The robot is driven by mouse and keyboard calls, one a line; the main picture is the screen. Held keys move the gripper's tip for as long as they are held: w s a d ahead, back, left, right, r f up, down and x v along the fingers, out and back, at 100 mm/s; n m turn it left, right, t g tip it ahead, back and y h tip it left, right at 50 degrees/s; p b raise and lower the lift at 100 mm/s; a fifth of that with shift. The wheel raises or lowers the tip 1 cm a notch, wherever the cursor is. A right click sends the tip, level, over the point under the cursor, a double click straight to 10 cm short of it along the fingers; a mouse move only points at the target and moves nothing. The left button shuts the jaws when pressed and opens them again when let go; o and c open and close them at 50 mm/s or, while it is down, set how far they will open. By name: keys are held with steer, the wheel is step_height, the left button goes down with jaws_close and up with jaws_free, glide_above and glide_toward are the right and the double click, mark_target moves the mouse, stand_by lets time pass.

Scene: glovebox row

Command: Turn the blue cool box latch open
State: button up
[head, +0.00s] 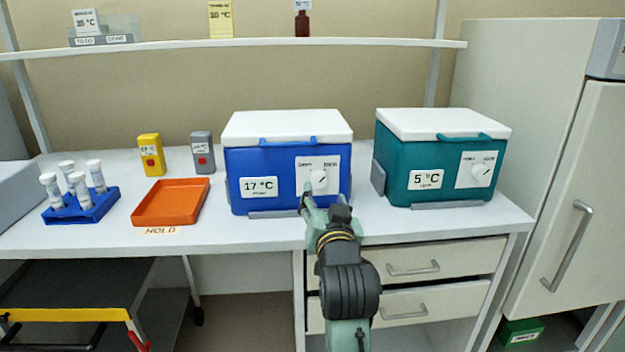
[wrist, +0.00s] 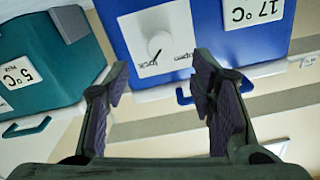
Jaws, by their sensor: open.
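The blue cool box (head: 275,190) stands on the bench with its white lid (head: 286,127) down. Its white latch knob (head: 319,176) sits on a white plate on the front. In the wrist view, which is upside down, the knob (wrist: 160,46) shows between and beyond my fingers, and its mark points towards the word "lock". My gripper (head: 324,204) is in front of the box's lower right part, just below the knob. In the wrist view my gripper (wrist: 160,78) is open and empty, apart from the knob. In the head view it hides part of the box's front.
A teal cool box (head: 400,180) marked 5 °C stands to the right. An orange tray (head: 171,203), a blue rack (head: 85,207) of capped tubes, and yellow (head: 152,155) and grey (head: 202,152) devices are to the left. Drawers (head: 412,268) are under the bench. A shelf (head: 250,43) runs above.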

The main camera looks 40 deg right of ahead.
mark_target(319, 181)
steer(key=p+x, duration=0.1)
steer(key=x, duration=0.7)
steer(key=shift+a+p, duration=0.1)
steer(key=shift+p, duration=0.25)
steer(key=c, duration=1.1)
steer(key=shift+c, duration=0.4)
